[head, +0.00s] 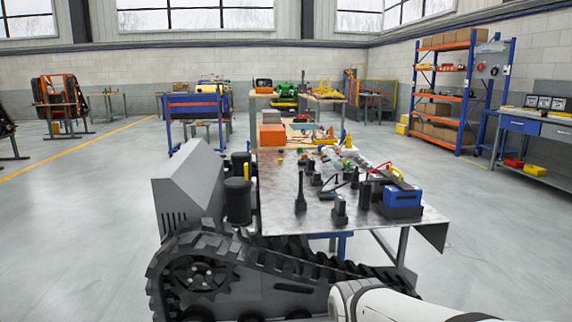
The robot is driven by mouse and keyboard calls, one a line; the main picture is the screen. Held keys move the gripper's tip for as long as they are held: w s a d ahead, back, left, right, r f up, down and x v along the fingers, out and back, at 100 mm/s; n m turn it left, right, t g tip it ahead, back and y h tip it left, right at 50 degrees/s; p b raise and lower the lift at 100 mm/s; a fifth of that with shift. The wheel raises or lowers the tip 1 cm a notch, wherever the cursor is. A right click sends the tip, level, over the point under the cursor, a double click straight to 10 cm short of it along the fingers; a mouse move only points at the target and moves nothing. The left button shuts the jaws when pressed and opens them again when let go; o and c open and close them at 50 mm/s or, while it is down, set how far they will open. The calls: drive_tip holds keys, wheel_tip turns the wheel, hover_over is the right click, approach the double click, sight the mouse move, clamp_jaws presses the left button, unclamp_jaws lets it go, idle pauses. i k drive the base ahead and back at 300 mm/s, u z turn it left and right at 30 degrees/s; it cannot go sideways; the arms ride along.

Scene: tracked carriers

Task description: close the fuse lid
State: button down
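I cannot make out the fuse lid for certain in the head view. A dark grey tracked carrier (262,283) stands in front, with a sloped, vented housing (190,192) at its left. A metal table (280,211) at its back right bears a blue box (402,196) with a black lower part and a yellow handle-like piece above it. Whether a lid is on that box, and whether it is open, I cannot tell. A white link of my arm shows at the bottom right. My gripper is out of view.
Several dark upright parts, one of them a slim post (300,193), stand on the table. A black cylinder (238,198) sits beside the housing. An orange and blue shelf (448,92) and a workbench (540,128) stand at the right. The floor at the left is open.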

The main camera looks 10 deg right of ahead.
sight(331, 159)
drive_tip(key=i, duration=1)
drive_tip(key=z, duration=0.05)
